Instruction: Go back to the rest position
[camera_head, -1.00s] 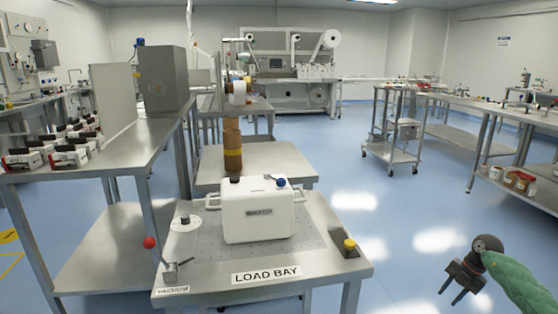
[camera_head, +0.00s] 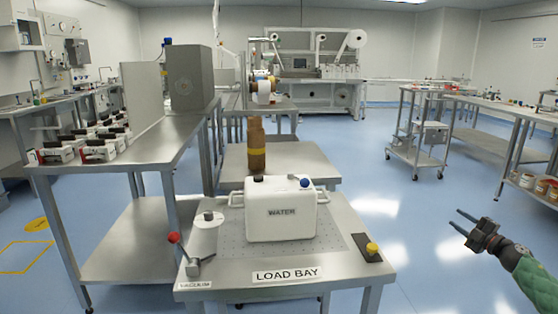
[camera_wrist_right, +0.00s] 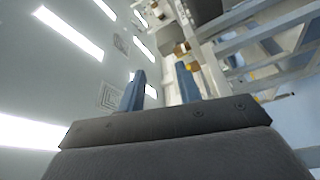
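My right gripper (camera_head: 465,221) is at the lower right of the head view, over the open blue floor and apart from the load bay table. Its two fingers are spread, with nothing between them. In the right wrist view the gripper (camera_wrist_right: 162,88) also shows two separated blue-grey fingers, with the ceiling and room beyond. My left gripper is in none of the views. A white box labelled WATER (camera_head: 281,212) stands upright on the load bay table (camera_head: 345,255), untouched by the gripper.
A red-knobbed lever (camera_head: 173,238) and a yellow button (camera_head: 372,248) are on the load bay table. A cart (camera_head: 415,135) and a long bench (camera_head: 520,115) are at right. Floor between them is clear.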

